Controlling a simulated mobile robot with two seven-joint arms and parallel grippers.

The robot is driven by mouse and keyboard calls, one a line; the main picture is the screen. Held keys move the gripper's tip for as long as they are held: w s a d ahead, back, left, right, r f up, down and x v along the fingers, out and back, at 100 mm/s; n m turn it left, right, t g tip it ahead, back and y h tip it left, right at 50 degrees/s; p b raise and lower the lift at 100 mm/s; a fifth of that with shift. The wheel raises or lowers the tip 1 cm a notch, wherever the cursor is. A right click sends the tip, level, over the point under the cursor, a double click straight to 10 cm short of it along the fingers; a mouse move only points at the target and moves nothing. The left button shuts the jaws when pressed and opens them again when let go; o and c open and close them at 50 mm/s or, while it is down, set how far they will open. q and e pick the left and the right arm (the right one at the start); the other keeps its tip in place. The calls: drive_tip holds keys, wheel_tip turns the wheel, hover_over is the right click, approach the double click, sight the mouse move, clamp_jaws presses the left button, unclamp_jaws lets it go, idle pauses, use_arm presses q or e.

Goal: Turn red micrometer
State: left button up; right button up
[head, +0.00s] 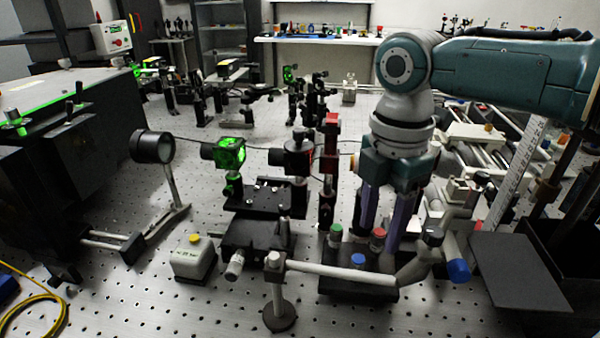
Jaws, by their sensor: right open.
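A dark stage block (352,283) sits on the optical table at the lower middle in the head view. Three coloured micrometer knobs stand on it: green (335,232), red (378,234) and blue (358,260). My right gripper (379,243) comes down from above with its two purple fingers apart. In the picture the red micrometer lies between the fingers, near their tips. I see no clear contact. The fingertips are partly hidden at the block. My left gripper is not in view.
A pale horizontal rod (335,273) on a post crosses in front of the block, with a larger blue knob (458,271) at its right. Optics mounts stand close at left, including a red-topped post (331,122). A dark plate (515,270) lies at right.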

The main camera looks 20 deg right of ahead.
sight(379, 232)
wheel_tip(379, 232, up, 10)
drive_tip(key=shift+f, duration=0.25)
drive_tip(key=shift+p, duration=0.3)
